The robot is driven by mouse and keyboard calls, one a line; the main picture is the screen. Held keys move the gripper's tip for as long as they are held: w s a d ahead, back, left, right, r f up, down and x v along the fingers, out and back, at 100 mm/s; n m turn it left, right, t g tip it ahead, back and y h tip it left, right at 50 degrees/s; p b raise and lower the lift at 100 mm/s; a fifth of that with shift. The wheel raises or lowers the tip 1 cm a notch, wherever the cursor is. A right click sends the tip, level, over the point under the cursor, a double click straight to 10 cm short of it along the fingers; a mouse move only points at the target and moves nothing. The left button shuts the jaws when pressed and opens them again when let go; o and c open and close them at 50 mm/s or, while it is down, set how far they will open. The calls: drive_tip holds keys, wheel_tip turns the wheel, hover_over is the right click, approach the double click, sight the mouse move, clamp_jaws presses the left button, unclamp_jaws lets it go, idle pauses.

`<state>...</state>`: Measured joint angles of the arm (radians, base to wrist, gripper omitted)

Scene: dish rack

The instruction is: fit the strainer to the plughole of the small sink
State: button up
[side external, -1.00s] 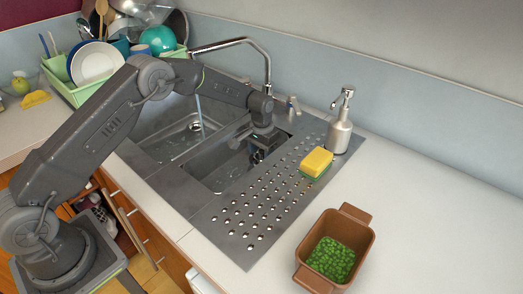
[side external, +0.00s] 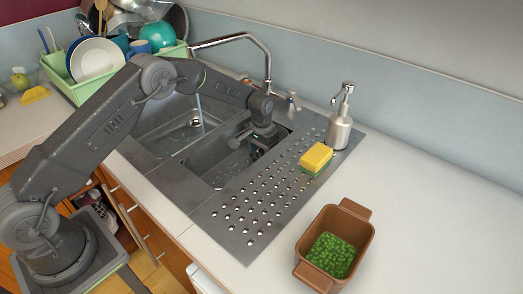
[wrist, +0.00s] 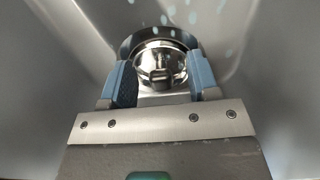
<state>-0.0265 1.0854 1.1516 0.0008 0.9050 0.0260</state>
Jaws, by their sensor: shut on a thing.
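The small sink (side external: 222,176) is the narrow steel basin beside the drainboard. My gripper (side external: 258,150) reaches down into it. In the wrist view my gripper (wrist: 160,80) has its blue-padded fingers on both sides of the shiny metal strainer (wrist: 158,62) and is shut on it. The round plughole rim (wrist: 128,44) shows around and just behind the strainer. The strainer looks roughly centred over the plughole. I cannot tell whether it is seated in it or still held just above. The strainer's underside is hidden, and in the side view it is too small to make out.
The larger basin (side external: 178,135) lies to the left, under the tap (side external: 266,60) with running water. A yellow sponge (side external: 316,157) and a soap dispenser (side external: 340,125) stand right of the small sink. A brown tub (side external: 343,222) of green contents stands on the counter.

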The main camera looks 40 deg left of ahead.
drive_tip(key=o, duration=1.1)
drive_tip(key=shift+f, duration=0.15)
wheel_tip(320, 180, up, 14)
drive_tip(key=shift+r, duration=0.1)
drive_tip(key=s+r+t, duration=0.3)
drive_tip(key=s+r, duration=1.3)
drive_tip(key=r, duration=0.1)
drive_tip(key=s+t, duration=0.1)
drive_tip(key=s, duration=0.5)
drive_tip(key=s+d+f, duration=0.1)
drive_tip(key=s, duration=0.6)
drive_tip(key=s+t, duration=0.1)
drive_tip(key=s, duration=0.6)
drive_tip(key=shift+s+d+f+t, duration=0.15)
drive_tip(key=shift+d+f+t, duration=0.05)
drive_tip(key=shift+d+t, duration=0.1)
